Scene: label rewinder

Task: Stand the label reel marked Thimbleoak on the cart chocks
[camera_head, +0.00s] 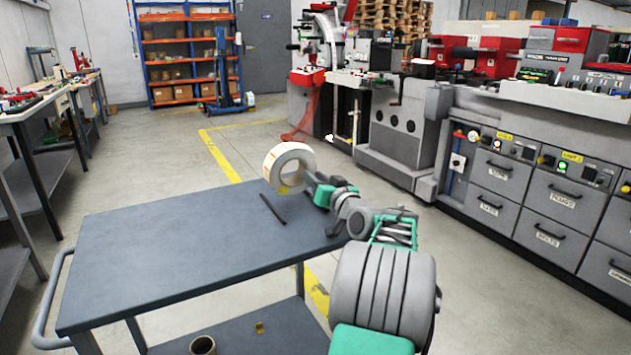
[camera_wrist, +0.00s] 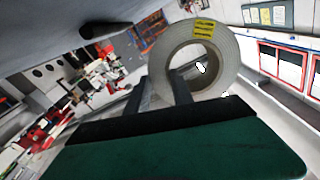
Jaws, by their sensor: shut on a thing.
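A white label reel (camera_head: 289,167) with a wide round core hole is held upright above the far right part of the cart top (camera_head: 175,258). My gripper (camera_head: 309,180) is shut on the right side of its rim. In the wrist view the reel (camera_wrist: 229,62) stands beyond my fingers (camera_wrist: 158,88), with a yellow marked label on its upper face. I cannot read the name on it. A thin dark bar (camera_head: 272,209), which looks like a cart chock, lies on the cart top below the reel. My arm covers part of the cart's right edge.
A brown cardboard core (camera_head: 203,345) and a small yellow piece (camera_head: 259,327) are on the cart's lower shelf. Grey drawer units (camera_head: 510,190) and a machine (camera_head: 400,130) stand to the right. The cart top's left part is bare.

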